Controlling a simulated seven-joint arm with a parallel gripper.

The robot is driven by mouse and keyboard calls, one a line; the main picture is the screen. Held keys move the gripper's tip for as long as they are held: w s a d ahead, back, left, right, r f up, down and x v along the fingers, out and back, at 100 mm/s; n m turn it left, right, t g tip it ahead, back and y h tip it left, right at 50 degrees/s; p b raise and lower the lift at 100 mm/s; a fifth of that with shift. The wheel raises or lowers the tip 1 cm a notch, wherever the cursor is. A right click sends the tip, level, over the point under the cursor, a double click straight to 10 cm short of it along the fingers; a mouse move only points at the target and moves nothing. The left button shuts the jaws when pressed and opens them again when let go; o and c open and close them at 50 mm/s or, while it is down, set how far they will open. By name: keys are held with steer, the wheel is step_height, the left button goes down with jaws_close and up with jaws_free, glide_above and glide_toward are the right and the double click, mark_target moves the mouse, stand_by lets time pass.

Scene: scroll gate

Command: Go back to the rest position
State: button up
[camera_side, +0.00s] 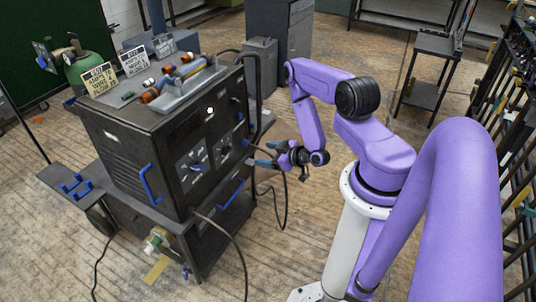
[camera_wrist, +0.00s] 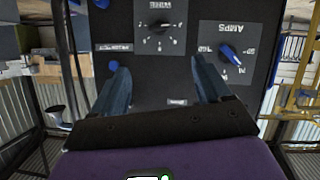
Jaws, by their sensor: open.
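My gripper (camera_side: 262,154) is open and empty, in front of the control face of a dark welding machine (camera_side: 128,160). In the wrist view its two blue-grey fingers (camera_wrist: 160,82) stand well apart, with the machine's panel (camera_wrist: 160,65) between and beyond them. The panel appears upside down there, with a dial at the top centre and a blue knob (camera_wrist: 230,53) marked AMPS at the right. In the side view, the fingers point left toward the panel's right part. I cannot tell the exact gap to it. My purple arm is bent, reaching from the right.
On the machine's top lie a grey tray with orange and metal parts, and lettered signs (camera_side: 98,80). A green cylinder (camera_side: 92,66) stands behind. A small cart (camera_side: 430,75) stands at the back right. Cables run down to the wooden floor, which is open around my base.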

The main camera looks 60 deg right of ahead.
steer(key=w+a+r+n+g+y, duration=0.4)
steer(key=w+a+n+g, duration=0.15)
steer(key=w+a, duration=0.3)
steer(key=s+a+r+n+g, duration=0.3)
steer(key=a+r, duration=0.6)
steer(key=a, duration=0.1)
steer(key=s+a+r+n+g+h, duration=0.1)
steer(key=s+r, duration=0.4)
steer(key=s, duration=0.3)
steer(key=s+a+r+g, duration=0.1)
steer(key=s+r+g, duration=0.1)
steer(key=s+r, duration=0.3)
steer(key=s+a+r+n+g+h, duration=0.1)
steer(key=s+r, duration=0.5)
steer(key=s, duration=0.6)
steer(key=shift+a+n+g+h, duration=0.15)
steer(key=shift+n+g+h, duration=0.2)
steer(key=shift+g, duration=0.1)
steer(key=shift+r, duration=0.1)
